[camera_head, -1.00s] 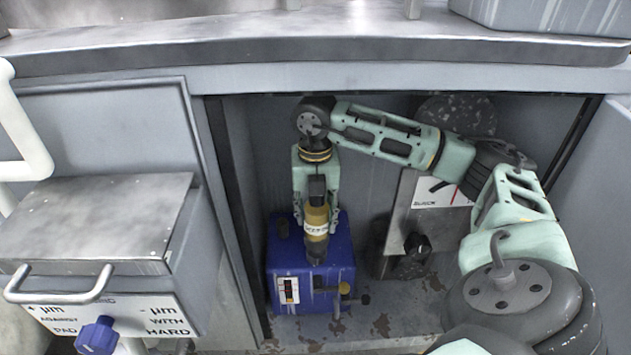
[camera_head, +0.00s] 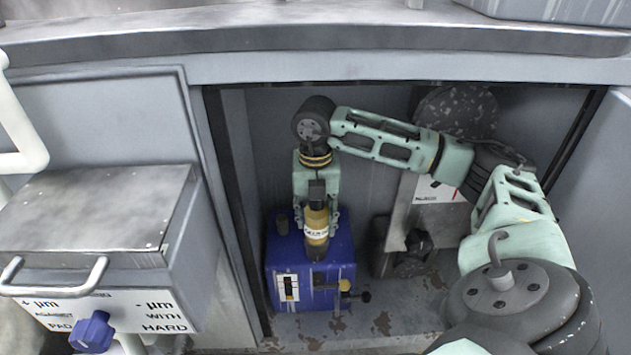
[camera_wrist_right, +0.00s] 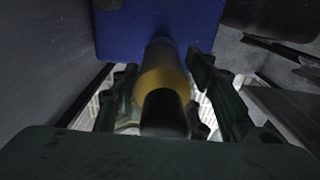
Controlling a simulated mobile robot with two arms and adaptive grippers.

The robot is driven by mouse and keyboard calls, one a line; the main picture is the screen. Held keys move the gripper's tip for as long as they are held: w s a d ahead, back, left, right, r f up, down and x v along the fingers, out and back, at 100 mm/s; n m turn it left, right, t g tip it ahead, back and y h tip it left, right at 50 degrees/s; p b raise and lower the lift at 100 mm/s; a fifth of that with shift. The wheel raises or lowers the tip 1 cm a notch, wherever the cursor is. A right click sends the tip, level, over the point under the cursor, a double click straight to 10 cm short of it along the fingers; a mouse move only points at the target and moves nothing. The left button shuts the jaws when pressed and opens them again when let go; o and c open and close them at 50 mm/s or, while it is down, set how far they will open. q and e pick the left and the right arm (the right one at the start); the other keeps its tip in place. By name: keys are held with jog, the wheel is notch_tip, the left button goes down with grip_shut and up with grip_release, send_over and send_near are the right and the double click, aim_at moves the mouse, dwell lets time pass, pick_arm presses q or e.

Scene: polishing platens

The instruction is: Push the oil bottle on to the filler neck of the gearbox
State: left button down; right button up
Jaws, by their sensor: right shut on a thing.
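The blue gearbox (camera_head: 335,262) stands on the floor of an open cabinet bay in the head view. My right gripper (camera_head: 317,228) points down above it, its fingers closed on either side of the oil bottle (camera_head: 317,214). The bottle is amber with a white label and dark ends, and looks roughly upright. Its dark lower end meets the gearbox top. The filler neck is hidden there, so I cannot tell how far the bottle sits on it. The right wrist view shows the bottle (camera_wrist_right: 165,75) between the fingers, against the blue gearbox (camera_wrist_right: 120,28). My left gripper is out of view.
A dark stub (camera_head: 282,224) rises from the gearbox's left top. A yellow-and-black knob (camera_head: 346,285) sticks out of its front. A dark unit with a knob (camera_head: 418,242) stands to the right. The bay's left edge is close, and the counter (camera_head: 330,45) overhangs above.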

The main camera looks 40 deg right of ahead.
jog(key=shift+f, duration=0.45)
jog(key=o, duration=1.6)
jog(key=shift+c, duration=0.2)
notch_tip(320, 180, up, 12)
